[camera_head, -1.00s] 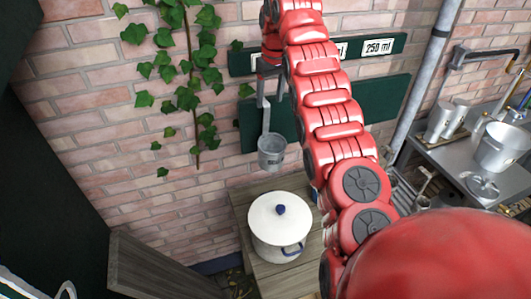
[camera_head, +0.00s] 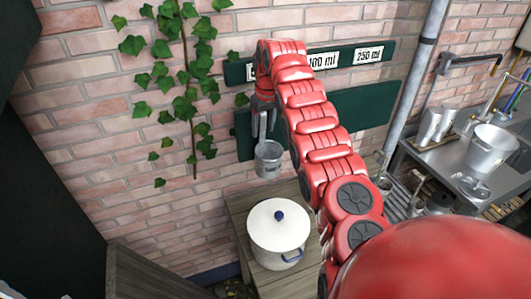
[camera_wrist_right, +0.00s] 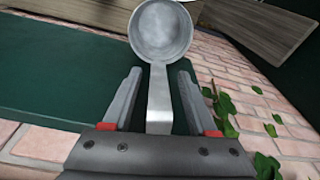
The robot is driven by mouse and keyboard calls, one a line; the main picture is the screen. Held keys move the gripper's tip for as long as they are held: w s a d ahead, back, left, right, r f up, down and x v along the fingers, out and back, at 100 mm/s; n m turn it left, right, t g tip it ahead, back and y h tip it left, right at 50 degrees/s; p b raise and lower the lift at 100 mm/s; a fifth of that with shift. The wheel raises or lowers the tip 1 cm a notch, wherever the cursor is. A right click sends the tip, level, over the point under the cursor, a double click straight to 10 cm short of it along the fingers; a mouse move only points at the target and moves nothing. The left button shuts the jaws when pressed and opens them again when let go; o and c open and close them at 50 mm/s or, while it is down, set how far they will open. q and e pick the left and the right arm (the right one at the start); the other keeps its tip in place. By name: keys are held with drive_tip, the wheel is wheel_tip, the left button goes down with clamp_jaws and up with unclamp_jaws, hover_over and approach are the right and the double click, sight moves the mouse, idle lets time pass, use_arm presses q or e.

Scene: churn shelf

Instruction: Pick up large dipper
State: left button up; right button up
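The large dipper (camera_head: 268,158) is a grey metal cup on a long flat handle, hanging upright in front of the brick wall below the left label of the green board (camera_head: 340,62). My right gripper (camera_head: 262,122) is at its handle, above the cup, and hides the upper handle in the head view. In the right wrist view, the dipper's cup (camera_wrist_right: 161,32) lies beyond the fingertips and its handle runs between the two fingers of my right gripper (camera_wrist_right: 157,80). The fingers are open, with a gap on each side of the handle. My left gripper is not in view.
A white lidded pot (camera_head: 279,236) with a blue knob stands on a wooden table (camera_head: 240,205) below the dipper. A lower green board (camera_head: 370,112) is behind my arm. Ivy (camera_head: 185,100) climbs the wall at left. A metal sink counter (camera_head: 440,160) with pots stands at right.

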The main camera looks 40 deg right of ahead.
drive_tip(key=shift+d, duration=0.1)
drive_tip(key=c, duration=0.5)
clamp_jaws()
idle(0.6)
